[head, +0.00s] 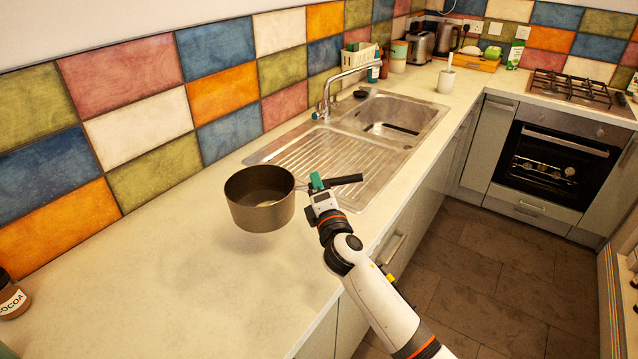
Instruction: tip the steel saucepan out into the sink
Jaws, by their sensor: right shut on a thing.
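The steel saucepan (260,214) is upright in the head view, left of the draining board, and appears to be held a little above the worktop. Its inside looks brownish; I cannot tell what it holds. Its dark handle (347,180) points right, over the near edge of the draining board. My right gripper (318,186) is shut on the handle near the pan. The sink (395,112) is beyond the ridged draining board, with a chrome tap (327,100) at its back edge. The floor of the bowl is partly hidden. My left gripper is not in view.
The pale worktop (150,290) is clear around the pan, with a cocoa jar (12,298) at far left. A white mug (446,82) stands right of the sink.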

